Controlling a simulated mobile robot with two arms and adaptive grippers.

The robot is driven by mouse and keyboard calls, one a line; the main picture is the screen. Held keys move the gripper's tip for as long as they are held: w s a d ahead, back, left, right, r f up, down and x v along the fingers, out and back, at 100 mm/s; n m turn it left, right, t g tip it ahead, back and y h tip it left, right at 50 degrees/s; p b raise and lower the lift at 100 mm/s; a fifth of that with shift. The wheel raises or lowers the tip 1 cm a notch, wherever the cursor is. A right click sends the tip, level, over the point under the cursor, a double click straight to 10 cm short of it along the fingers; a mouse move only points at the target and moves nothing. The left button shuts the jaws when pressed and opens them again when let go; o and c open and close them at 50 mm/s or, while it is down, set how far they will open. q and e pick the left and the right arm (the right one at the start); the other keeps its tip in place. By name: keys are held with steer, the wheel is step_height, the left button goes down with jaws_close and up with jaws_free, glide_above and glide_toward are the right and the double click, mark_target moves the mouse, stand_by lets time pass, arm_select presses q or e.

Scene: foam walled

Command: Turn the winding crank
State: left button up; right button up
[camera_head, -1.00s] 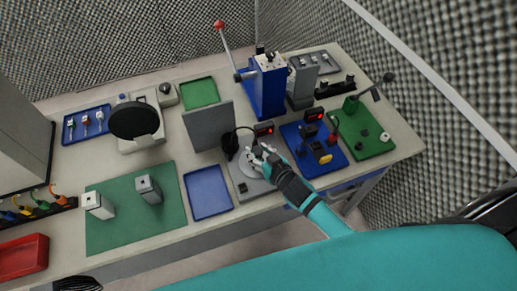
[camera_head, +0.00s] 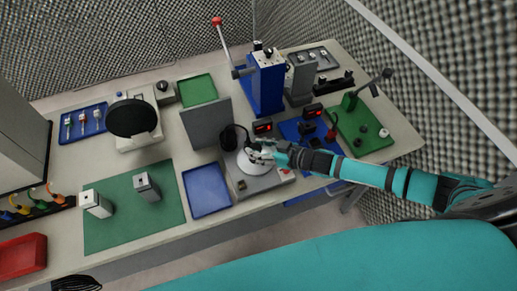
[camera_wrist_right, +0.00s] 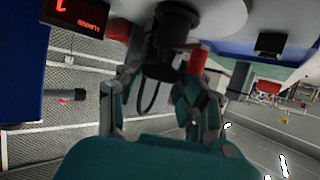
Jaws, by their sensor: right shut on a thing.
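The winding crank shows in the head view as a pale round disc (camera_head: 249,167) on a grey base plate (camera_head: 262,184) near the bench's front edge. My right gripper (camera_head: 259,152) is over the disc, with its arm reaching in from the right. In the right wrist view a black knob-like handle (camera_wrist_right: 168,42) sits between the fingers of the right gripper (camera_wrist_right: 157,82), which is shut on it. The fingers hide part of the crank in the head view. My left gripper is not clearly in view.
A small red-lit display (camera_head: 263,127) and a grey upright panel (camera_head: 206,123) stand behind the crank. A blue tray (camera_head: 207,190) lies to its left, and a blue board (camera_head: 295,132) with parts to its right. A tall blue press (camera_head: 266,86) stands farther back.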

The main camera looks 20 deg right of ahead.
steer(key=shift+w+d+n+g+y+b, duration=0.15)
steer(key=shift+n+g+y+b, duration=0.25)
steer(key=shift+n+g+y, duration=0.25)
steer(key=shift+w+n+g+y+b, duration=0.1)
steer(key=shift+n+g+y+b, duration=0.25)
steer(key=shift+n+g+y, duration=0.3)
steer(key=shift+n+g, duration=0.3)
steer(key=shift+n, duration=0.2)
steer(key=shift+r+n+g+y+b, duration=0.1)
steer(key=shift+n+g+y+b, duration=0.2)
steer(key=shift+n+g+y, duration=0.25)
steer(key=o, duration=1.1)
steer(key=v, duration=1.1)
steer(key=shift+s+d+r, duration=0.15)
steer(key=shift+d+r, duration=0.15)
steer(key=shift+o, duration=0.3)
